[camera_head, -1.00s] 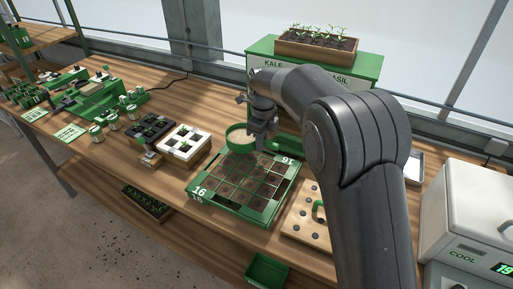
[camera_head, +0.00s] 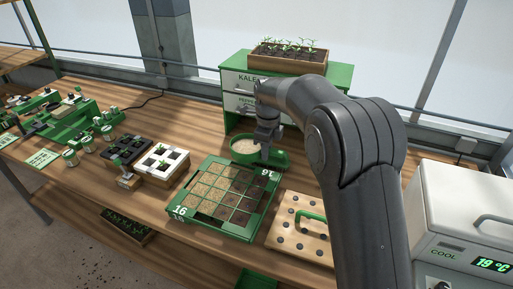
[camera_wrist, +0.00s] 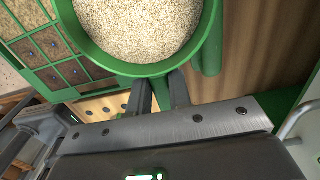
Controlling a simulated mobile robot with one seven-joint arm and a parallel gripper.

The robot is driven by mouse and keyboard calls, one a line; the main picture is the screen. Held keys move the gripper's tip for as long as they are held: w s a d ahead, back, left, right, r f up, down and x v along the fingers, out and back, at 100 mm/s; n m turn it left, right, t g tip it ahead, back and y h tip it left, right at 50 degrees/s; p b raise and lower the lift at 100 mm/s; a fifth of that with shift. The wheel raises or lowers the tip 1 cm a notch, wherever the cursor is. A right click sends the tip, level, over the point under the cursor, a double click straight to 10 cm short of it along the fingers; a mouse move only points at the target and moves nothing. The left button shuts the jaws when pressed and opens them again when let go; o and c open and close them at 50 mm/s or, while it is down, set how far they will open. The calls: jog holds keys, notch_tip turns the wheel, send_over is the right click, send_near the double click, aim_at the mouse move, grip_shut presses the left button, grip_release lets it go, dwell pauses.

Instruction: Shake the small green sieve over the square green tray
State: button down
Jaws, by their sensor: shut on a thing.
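The small green sieve (camera_head: 236,157) is round and filled with pale beige grains, which fill much of the wrist view inside its green rim (camera_wrist: 95,55). My gripper (camera_head: 264,157) is shut on the sieve's side nearest it; its fingers also show in the wrist view (camera_wrist: 161,93). The square green tray (camera_head: 222,230) lies on the bench, divided into several cells. Its left cells look pale and grainy, its right cells dark brown. The sieve is at the tray's far side, near its far right corner; its exact height is unclear.
White (camera_head: 172,163) and black (camera_head: 130,148) cell trays stand to the left.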

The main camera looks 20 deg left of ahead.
aim_at(280, 151)
jog(key=d, duration=0.4)
jog(key=shift+d, duration=0.15)
jog(key=s+r, duration=0.2)
jog(key=s, duration=1.1)
jog(key=s+r, duration=0.2)
jog(key=s, duration=1.2)
jog(key=w+d+f+n, duration=0.2)
jog(key=w+d+n, duration=0.3)
jog(key=w, duration=0.7)
jog(key=w+d+f+n, duration=0.2)
jog(key=w+d, duration=0.4)
jog(key=d, duration=0.3)
jog(key=w+d+f+n, duration=0.2)
jog(key=w+d+n, duration=0.2)
jog(key=d, duration=0.6)
jog(key=w+d+f+n, duration=0.2)
jog(key=w+d+n, duration=0.1)
jog(key=w+d, duration=0.4)
jog(key=shift+w+d+f+n, duration=0.15)
jog(key=shift+w+d, duration=0.05)
jog(key=shift+d, duration=0.5)
jog(key=shift+w+d+f+n, duration=0.1)
jog(key=shift+w+d+n, duration=0.1)
jog(key=shift+d, duration=0.5)
